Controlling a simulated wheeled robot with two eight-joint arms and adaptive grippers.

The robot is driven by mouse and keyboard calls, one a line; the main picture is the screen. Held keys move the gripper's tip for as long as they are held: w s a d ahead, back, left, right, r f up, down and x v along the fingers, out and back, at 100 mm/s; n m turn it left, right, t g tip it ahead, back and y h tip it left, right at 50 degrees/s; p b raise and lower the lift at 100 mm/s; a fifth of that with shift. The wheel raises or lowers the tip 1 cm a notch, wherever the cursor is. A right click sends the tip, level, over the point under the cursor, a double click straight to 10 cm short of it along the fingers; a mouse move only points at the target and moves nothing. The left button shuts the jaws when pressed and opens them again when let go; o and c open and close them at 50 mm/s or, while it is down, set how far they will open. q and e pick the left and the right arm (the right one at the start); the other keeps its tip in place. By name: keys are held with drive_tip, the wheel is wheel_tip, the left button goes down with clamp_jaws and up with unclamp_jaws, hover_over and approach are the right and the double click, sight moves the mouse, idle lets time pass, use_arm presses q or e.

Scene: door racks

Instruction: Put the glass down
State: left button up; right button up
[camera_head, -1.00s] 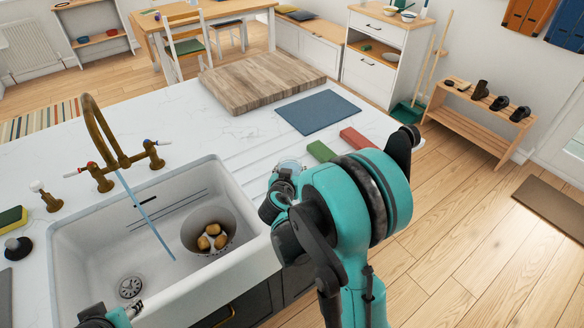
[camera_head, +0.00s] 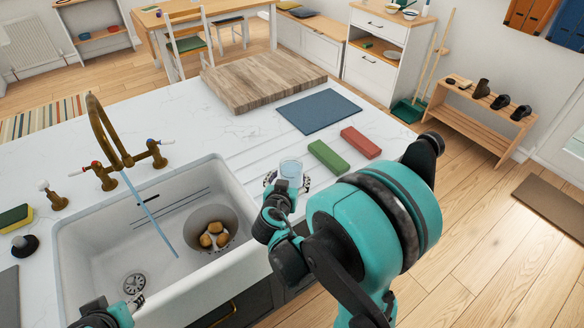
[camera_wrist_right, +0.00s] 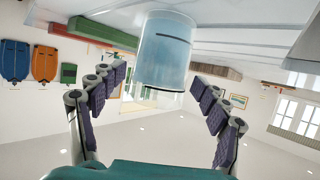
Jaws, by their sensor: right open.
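The glass (camera_head: 290,168) is clear and partly filled with bluish water. It stands upright on the white worktop beside the sink's right rim, near the front edge. My right gripper (camera_head: 289,182) is open, with one finger on either side of the glass. In the right wrist view, which is upside down, the glass (camera_wrist_right: 164,50) lies between and beyond the spread fingers (camera_wrist_right: 157,82), with gaps on both sides. My left gripper (camera_head: 133,305) is at the bottom left over the sink's front; its finger opening is unclear.
The sink (camera_head: 75,235) is left of the glass, with a bowl (camera_head: 196,218) of brown items inside and a brass tap (camera_head: 100,130) behind. A green block (camera_head: 328,157) and red block (camera_head: 360,142) lie right of the glass. A blue mat (camera_head: 318,110) and wooden board (camera_head: 262,80) lie farther back.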

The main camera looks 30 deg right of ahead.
drive_tip(key=p+v, duration=0.1)
drive_tip(key=v, duration=0.3)
drive_tip(key=shift+s+a+r, duration=0.15)
drive_tip(key=shift+s, duration=0.1)
drive_tip(key=s+a+r+n+g+y, duration=0.2)
drive_tip(key=s+a+n+y, duration=0.6)
drive_tip(key=s, duration=0.4)
drive_tip(key=shift+s+a+r+g+y, duration=0.3)
drive_tip(key=shift+s+a+g+y, duration=0.15)
drive_tip(key=shift+a, duration=0.75)
